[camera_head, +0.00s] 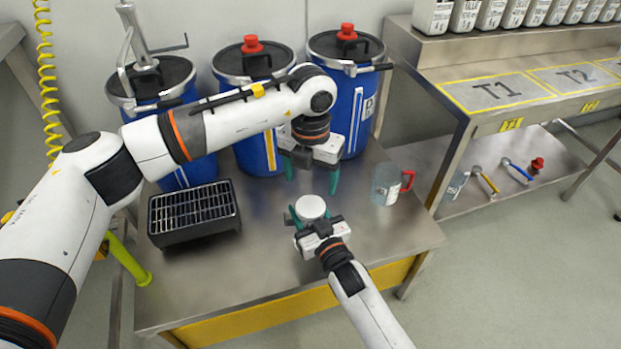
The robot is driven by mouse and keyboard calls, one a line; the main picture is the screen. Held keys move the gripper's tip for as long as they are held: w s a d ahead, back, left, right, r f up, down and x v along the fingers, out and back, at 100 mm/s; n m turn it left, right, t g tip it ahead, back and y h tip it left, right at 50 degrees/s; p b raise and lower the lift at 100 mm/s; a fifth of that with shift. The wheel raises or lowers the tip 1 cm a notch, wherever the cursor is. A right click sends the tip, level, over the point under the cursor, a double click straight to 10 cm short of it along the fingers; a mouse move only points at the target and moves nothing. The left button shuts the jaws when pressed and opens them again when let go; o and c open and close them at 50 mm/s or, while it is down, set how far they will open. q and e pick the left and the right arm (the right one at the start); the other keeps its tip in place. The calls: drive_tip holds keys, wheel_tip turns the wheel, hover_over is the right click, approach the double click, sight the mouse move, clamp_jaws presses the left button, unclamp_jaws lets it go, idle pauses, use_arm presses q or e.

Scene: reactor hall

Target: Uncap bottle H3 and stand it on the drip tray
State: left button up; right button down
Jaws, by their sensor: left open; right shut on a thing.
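A white bottle with a round white top (311,206) is between the fingers of my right gripper (312,216), which is shut on it above the steel table. I see it from above, so its label and lower body are hidden, and I cannot tell whether the top is a cap. My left gripper (312,177) is open and empty, pointing down just behind the bottle, its green fingertips apart. The black drip tray (235,211) with a slatted grate stands on the left of the table, with nothing on it.
A clear jug (385,187) with a red handle is on the table's right. A shelf of white bottles (465,16) and a bench marked T1 (497,91) are at right. The table front is clear.

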sight(311, 206)
use_arm(q)
drive_tip(key=m, duration=1.1)
drive_tip(key=shift+m, duration=0.3)
drive_tip(key=m, duration=2)
drive_tip(key=shift+m, duration=0.3)
drive_tip(key=shift+f, duration=4)
